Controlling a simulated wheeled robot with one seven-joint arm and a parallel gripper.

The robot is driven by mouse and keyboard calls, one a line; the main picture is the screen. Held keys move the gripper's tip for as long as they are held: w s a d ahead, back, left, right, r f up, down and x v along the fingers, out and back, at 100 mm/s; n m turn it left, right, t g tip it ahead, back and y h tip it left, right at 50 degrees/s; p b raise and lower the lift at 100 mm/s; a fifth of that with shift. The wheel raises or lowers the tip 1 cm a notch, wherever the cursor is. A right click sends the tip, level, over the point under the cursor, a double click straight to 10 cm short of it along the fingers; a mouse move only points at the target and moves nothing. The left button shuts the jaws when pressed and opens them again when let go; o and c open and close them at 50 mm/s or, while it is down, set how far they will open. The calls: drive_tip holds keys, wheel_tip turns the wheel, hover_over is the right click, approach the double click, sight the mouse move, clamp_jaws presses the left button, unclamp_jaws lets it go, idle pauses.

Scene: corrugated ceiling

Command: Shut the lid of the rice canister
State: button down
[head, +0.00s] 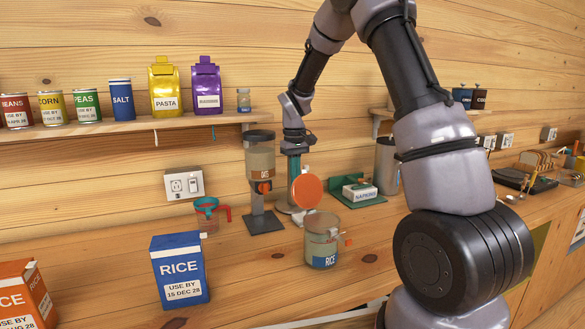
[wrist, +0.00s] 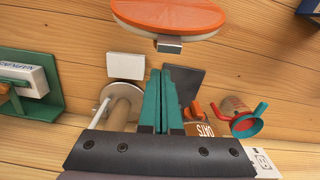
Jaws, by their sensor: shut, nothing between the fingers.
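The rice canister (head: 322,247) is a clear jar with a blue RICE label, standing on the counter. Its round orange lid (head: 306,191) stands up and open at the jar's back left. The lid also shows at the top of the wrist view (wrist: 168,15), with a small metal clasp at its edge. My gripper (head: 295,170) is behind the lid in the head view, and its fingertips are partly hidden. In the wrist view its teal fingers (wrist: 165,72) are together and empty, just short of the lid and apart from it in the picture.
An oats dispenser (head: 260,162) and a teal and red measuring cup (head: 208,217) stand left of my gripper. A blue rice box (head: 180,268) stands at the front left. A green napkin holder (head: 365,199) is on the right. A shelf (head: 130,126) with food containers is above.

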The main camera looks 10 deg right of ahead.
sight(305, 191)
drive_tip(key=shift+s+d+r, duration=0.2)
drive_tip(key=shift+s+r, duration=0.1)
drive_tip(key=shift+s, duration=0.3)
drive_tip(key=shift+s+d+r, duration=0.15)
drive_tip(key=shift+s+r, duration=0.1)
drive_tip(key=shift+s, duration=0.35)
